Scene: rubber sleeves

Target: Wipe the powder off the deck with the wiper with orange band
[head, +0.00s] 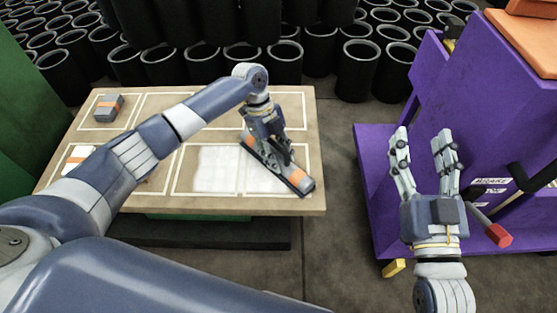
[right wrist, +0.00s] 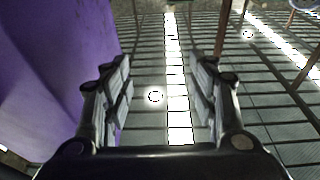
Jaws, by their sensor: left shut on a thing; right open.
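The wiper with orange band (head: 297,181) is a long dark bar with orange near its ends. It lies slantwise on the wooden deck (head: 240,204), near its right side. My left gripper (head: 279,155) is shut on the wiper from above and hides its middle. A white powder patch (head: 217,168) fills much of the outlined front rectangle, left of and around the wiper. Whether the wiper's underside touches the deck all along is hard to tell. My right gripper (head: 422,145) is open and empty, in front of the purple machine; its fingers also show apart in the right wrist view (right wrist: 162,88).
A grey block with an orange band (head: 108,108) sits at the deck's back left. A white and orange item (head: 78,156) lies at the left, partly behind my left arm. The purple machine (head: 470,110) with a red-ended handle (head: 499,235) stands right. Black sleeves (head: 358,68) stand behind the deck.

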